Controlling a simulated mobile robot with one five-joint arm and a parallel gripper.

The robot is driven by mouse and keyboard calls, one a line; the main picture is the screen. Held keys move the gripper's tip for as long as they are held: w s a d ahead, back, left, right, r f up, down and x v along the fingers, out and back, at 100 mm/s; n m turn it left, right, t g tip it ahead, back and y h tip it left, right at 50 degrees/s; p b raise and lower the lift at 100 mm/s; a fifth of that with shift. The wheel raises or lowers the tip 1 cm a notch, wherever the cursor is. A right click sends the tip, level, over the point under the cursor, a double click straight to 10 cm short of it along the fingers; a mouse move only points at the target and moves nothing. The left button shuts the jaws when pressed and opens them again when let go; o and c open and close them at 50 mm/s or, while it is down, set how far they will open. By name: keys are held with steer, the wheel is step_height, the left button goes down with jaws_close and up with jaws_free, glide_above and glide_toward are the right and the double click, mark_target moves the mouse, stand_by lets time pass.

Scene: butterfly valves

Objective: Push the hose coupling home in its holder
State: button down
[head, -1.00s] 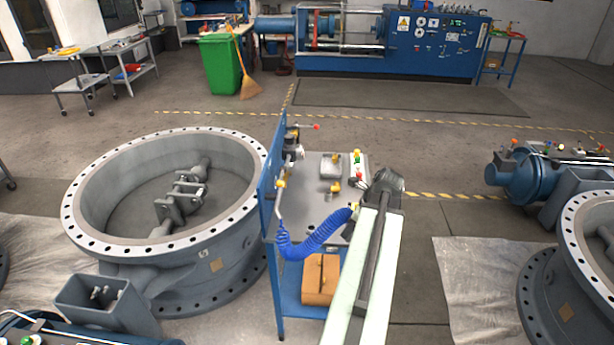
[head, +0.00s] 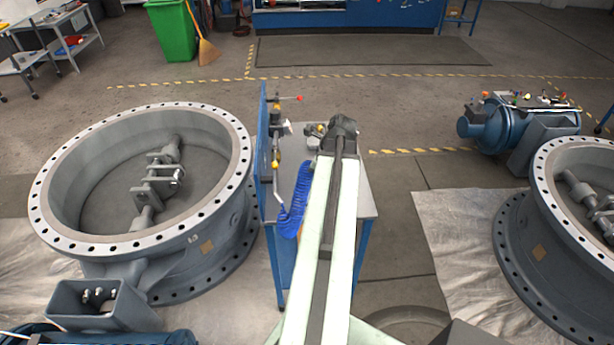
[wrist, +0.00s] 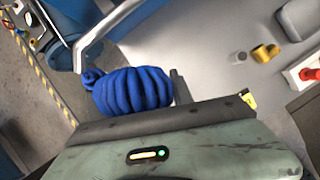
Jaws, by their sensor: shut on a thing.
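My gripper (head: 338,128) is at the end of my pale arm, above the back part of a small grey-topped bench. It is shut on the hose coupling, which is mostly hidden. A small yellow bit (wrist: 249,98) shows at the gripper's edge in the wrist view. The coiled blue hose (head: 296,195) hangs left of my arm and rises toward the gripper; its coils (wrist: 132,92) also show in the wrist view. A blue upright panel (head: 263,145) at the bench's left edge carries pipe fittings (head: 281,130) with a red-tipped lever. I cannot make out the holder.
The bench top (head: 362,205) is clear right of my arm. A brass-yellow fitting (wrist: 264,53) and a red-and-white block (wrist: 306,73) are on it in the wrist view. A large flanged valve ring (head: 100,238) stands close on the left, another (head: 560,230) at the right.

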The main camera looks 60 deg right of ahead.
mark_target(309, 191)
step_height(309, 191, down, 6)
steer(key=b, duration=0.5)
steer(key=shift+w+a, duration=0.1)
steer(key=shift+w, duration=0.05)
steer(key=shift+f+b, duration=0.3)
steer(key=shift+b, duration=0.2)
steer(key=shift+f+b, duration=0.35)
stand_by(0.9)
steer(key=shift+f, duration=0.2)
steer(key=shift+f+b, duration=0.65)
steer(key=shift+b, duration=0.25)
stand_by(0.8)
steer(key=c, duration=1)
jaws_free()
steer(key=shift+c, duration=0.2)
